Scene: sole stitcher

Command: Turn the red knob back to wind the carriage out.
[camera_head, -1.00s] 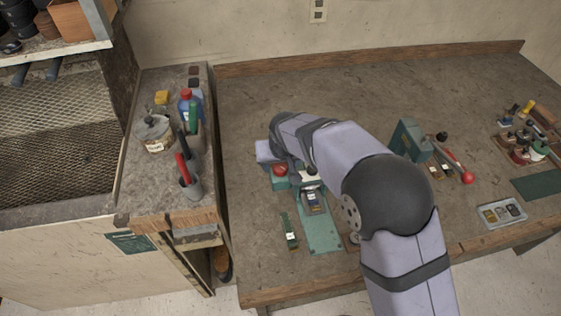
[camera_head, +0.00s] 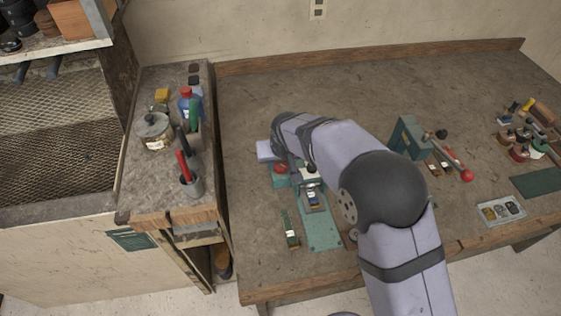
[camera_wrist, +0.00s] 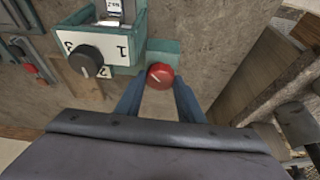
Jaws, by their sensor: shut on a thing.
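The red knob (camera_wrist: 160,76) sits on a teal block at the end of the machine in the wrist view, with a pale pointer line on its face. My gripper (camera_wrist: 159,92) is shut on the knob, its two blue fingers on either side of it. The carriage (camera_head: 312,196) lies on the teal bed (camera_head: 322,232), partly hidden by my arm.
A black knob (camera_wrist: 86,61) on a white numbered dial stands beside the red knob. A narrow green strip (camera_head: 290,229) lies left of the bed. A teal machine (camera_head: 409,138) with a red-balled lever stands to the right. A side bench (camera_head: 150,190) holds a jar and tools.

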